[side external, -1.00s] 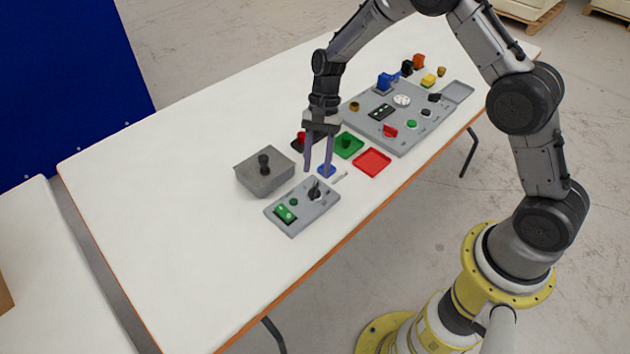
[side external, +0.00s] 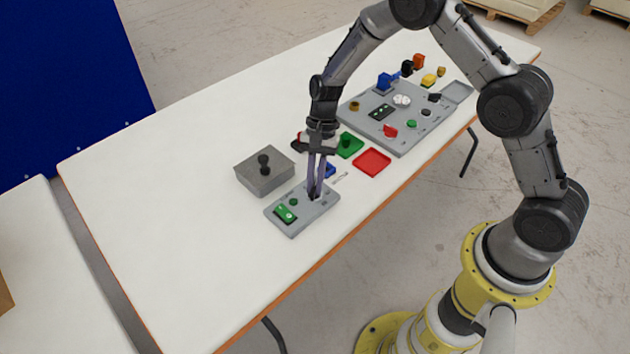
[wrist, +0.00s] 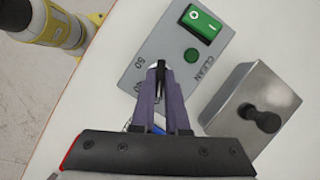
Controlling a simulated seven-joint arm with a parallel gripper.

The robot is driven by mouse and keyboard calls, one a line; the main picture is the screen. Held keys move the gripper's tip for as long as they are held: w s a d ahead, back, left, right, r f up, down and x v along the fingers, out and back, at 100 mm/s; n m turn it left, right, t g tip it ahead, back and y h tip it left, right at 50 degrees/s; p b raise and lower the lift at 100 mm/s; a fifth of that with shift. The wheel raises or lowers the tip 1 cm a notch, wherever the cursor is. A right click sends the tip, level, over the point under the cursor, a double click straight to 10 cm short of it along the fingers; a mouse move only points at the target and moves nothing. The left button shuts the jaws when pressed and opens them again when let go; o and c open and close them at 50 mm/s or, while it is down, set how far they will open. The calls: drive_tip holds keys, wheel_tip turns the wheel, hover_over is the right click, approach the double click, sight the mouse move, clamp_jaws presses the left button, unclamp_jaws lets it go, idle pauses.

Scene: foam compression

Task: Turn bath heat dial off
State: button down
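The bath heat dial (wrist: 161,70) is a black-handled knob on a small grey panel (side external: 308,214). The same panel has a green rocker switch (wrist: 203,22) and a round green button (wrist: 193,55).
A grey metal box with a black knob (side external: 265,175) stands left of the panel. A green tray (side external: 349,150), a red tray (side external: 371,162) and a larger control board (side external: 400,135) lie farther right. The table's left side is clear.

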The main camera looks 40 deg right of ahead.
drive_tip(key=shift+n, duration=0.3)
drive_tip(key=n+h, duration=0.1)
drive_tip(key=n, duration=0.1)
drive_tip(key=n+g, duration=0.1)
drive_tip(key=n, duration=0.2)
drive_tip(key=shift+w+a+g+h, duration=0.1)
drive_tip(key=shift+w+g+h, duration=0.05)
drive_tip(key=shift+g+h, duration=0.2)
drive_tip(key=n+h, duration=0.1)
drive_tip(key=n, duration=0.2)
drive_tip(key=n+h, duration=0.1)
drive_tip(key=n, duration=0.2)
drive_tip(key=shift+a+r+g, duration=0.1)
drive_tip(key=shift+a+g, duration=0.05)
drive_tip(key=shift+g, duration=0.1)
drive_tip(key=shift+n, duration=0.3)
drive_tip(key=c, duration=0.9)
unclamp_jaws()
drive_tip(key=v, duration=1.3)
drive_tip(key=shift+w+a+r, duration=0.2)
drive_tip(key=shift+r, duration=0.15)
